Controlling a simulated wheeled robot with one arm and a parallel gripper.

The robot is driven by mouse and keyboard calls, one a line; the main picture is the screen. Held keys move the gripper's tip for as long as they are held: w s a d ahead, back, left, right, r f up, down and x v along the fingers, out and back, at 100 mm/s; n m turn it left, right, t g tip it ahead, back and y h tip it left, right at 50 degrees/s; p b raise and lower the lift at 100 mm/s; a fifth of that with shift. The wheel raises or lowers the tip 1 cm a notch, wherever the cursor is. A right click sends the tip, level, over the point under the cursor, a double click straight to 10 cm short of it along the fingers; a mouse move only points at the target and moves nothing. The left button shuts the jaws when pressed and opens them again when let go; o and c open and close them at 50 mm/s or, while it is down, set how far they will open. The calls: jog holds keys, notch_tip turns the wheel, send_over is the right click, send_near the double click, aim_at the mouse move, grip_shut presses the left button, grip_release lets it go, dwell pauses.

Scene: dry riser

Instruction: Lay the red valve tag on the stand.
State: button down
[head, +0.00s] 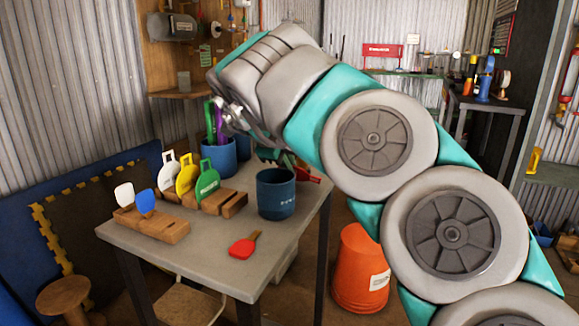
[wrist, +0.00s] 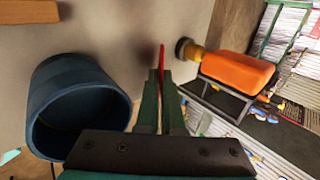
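My gripper (wrist: 160,78) is shut on a thin red piece, the red valve tag (wrist: 161,57), seen edge-on in the wrist view. In the head view my gripper (head: 284,162) is over the table's far right side, behind the dark blue cup, and red of the tag (head: 308,176) shows beside it. A slotted wooden stand (head: 233,204) holds upright white (head: 168,171), yellow (head: 187,174) and green (head: 207,181) tags; its right end is bare. A second wooden block (head: 160,227) holds small white and blue paddles.
The dark blue cup (head: 276,194) stands close to my gripper and also shows in the wrist view (wrist: 75,95). A red paddle (head: 243,246) lies on the front of the table (head: 215,262). An orange object with a dark knob (wrist: 237,72) is right of my fingers. An orange bucket (head: 361,270) is on the floor.

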jog(key=c, duration=1)
grip_release()
jog(key=shift+r, duration=0.1)
jog(key=shift+p+v, duration=2.25)
jog(key=shift+v, duration=1.25)
jog(key=shift+d, duration=0.1)
